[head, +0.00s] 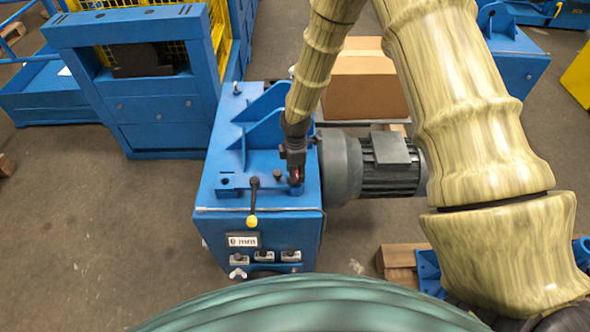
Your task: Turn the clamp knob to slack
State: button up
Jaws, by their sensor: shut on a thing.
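The blue chain drive housing (215,175) stands at the centre of the head view. My gripper (295,178) points down at the right part of its top plate. Its jaws are shut on a small dark knob with a red mark, which looks like the clamp knob (297,181). The jaws hide most of the knob, so its turn position cannot be told. A black lever with a yellow ball end (252,220) sits apart, left of my gripper, on the front edge.
A grey motor (392,165) joins the housing's right side. A cardboard box (362,85) stands behind it. The front face carries a label plate (243,240), small modules and a silver wing piece (237,273). A blue machine (150,110) stands at the left. Floor at front left is clear.

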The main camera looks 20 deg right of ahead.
jog(key=n+p, duration=0.1)
jog(key=n, duration=0.4)
jog(key=shift+w+r+p, duration=0.1)
jog(key=shift+r+p, duration=0.05)
jog(key=shift+p, duration=0.25)
jog(key=n+p, duration=0.1)
jog(key=n, duration=0.4)
jog(key=shift+d+p, duration=0.1)
jog(key=shift+p, duration=0.2)
jog(key=shift+n, duration=0.3)
jog(key=o, duration=0.7)
jog(key=shift+o, duration=0.2)
jog(key=shift+f, duration=0.2)
